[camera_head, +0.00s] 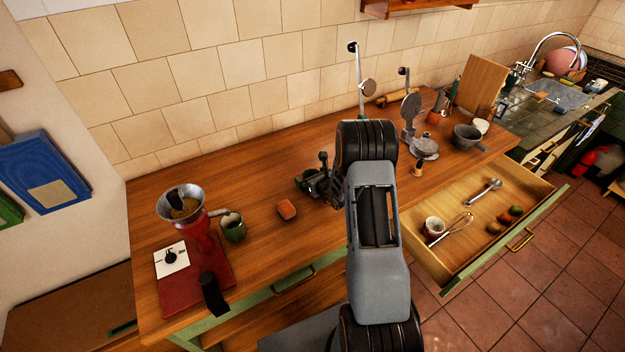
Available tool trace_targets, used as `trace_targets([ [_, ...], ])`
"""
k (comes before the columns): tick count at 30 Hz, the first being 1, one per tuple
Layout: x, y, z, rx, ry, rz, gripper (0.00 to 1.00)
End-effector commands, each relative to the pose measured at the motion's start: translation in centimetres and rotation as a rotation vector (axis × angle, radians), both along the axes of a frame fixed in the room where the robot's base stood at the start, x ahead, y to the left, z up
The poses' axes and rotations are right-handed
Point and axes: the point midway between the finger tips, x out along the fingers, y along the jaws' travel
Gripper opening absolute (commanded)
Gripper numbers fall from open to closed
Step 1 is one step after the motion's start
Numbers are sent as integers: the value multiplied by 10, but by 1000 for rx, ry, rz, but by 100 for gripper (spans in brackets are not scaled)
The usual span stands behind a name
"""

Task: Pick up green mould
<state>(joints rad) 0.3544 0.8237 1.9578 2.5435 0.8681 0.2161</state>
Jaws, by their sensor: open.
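The gripper is open. I cannot tell whether the fingers touch the green thing or stand around it. My arm hides the counter just to the right.
A green cup (233,226) stands beside a red grinder (197,228) at left. A waffle iron (424,147) stands right of my arm. An open drawer (470,222) juts out at right.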

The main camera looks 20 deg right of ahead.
Motion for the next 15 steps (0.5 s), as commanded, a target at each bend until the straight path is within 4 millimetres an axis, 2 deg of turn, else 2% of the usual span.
trace_targets([
  [5, 0, 0, 0, 0, 0, 0, 98],
  [15, 0, 0, 0, 0, 0, 0, 65],
])
